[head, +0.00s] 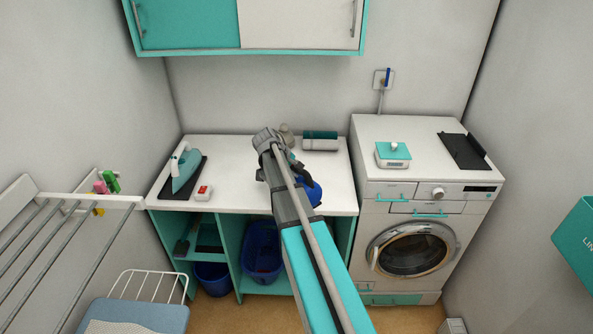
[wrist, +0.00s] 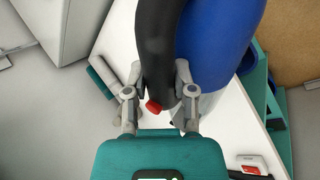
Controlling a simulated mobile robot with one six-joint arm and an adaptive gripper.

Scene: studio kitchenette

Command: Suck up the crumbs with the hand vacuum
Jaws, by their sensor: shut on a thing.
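The hand vacuum has a blue body (wrist: 215,45) and a dark curved handle (wrist: 158,45) with a red button. My gripper (wrist: 158,92) is shut on the handle, one finger on each side. In the head view the vacuum's blue body (head: 311,191) shows beside my arm, over the front part of the white counter (head: 235,150). My arm hides part of the vacuum, and I cannot tell whether it touches the counter. I cannot make out any crumbs in either view.
An iron (head: 184,168) on a dark mat and a small red-and-white box (head: 202,193) stand at the counter's left. A teal-and-white roll (head: 320,141) lies at the back. The washing machine (head: 412,245) stands right, with a teal-topped scale-like box (head: 393,154) on it.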

